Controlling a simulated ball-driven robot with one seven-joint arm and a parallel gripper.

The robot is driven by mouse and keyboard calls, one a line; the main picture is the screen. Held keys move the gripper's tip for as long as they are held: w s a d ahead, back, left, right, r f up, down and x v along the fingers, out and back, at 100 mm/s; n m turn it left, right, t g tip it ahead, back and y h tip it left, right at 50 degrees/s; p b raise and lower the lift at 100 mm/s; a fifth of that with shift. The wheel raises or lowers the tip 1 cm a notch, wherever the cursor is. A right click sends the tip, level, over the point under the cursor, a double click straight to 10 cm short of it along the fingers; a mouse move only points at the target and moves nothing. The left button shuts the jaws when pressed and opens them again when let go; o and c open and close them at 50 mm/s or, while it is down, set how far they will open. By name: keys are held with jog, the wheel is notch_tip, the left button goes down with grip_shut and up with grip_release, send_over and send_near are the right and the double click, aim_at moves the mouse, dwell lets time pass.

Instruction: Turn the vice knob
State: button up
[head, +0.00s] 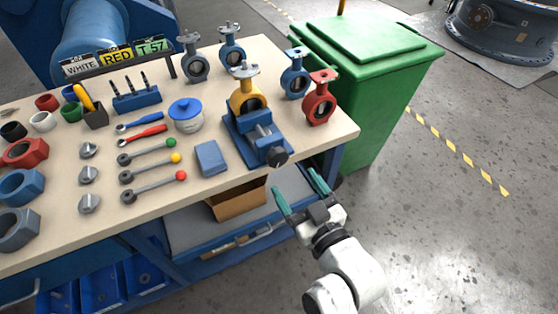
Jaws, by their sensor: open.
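The blue vice (250,138) stands at the right front part of the workbench. Its dark round knob (279,157) sticks out at the front end, near the bench's front edge. A yellow butterfly valve (248,92) stands at the vice's far end, and I cannot tell whether the jaws clamp it. My gripper (299,180) is open and empty, with teal fingers. In the picture it is in front of the bench edge, below and to the right of the knob and apart from it.
Red (319,97), blue (295,75) and grey (194,62) valves stand around the vice. A blue block (210,158) lies left of it. A green bin (370,60) stands beside the bench's right end. Under the top is a shelf with a cardboard box (238,201). Floor at right is clear.

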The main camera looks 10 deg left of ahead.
aim_at(280, 161)
jog(key=x, duration=0.9)
jog(key=c, duration=1)
jog(key=shift+m, duration=0.7)
jog(key=shift+c, duration=0.2)
jog(key=o, duration=1)
jog(key=shift+o, duration=0.2)
jog(key=v, duration=1)
jog(key=shift+s+d, duration=0.2)
jog(key=shift+s, duration=0.15)
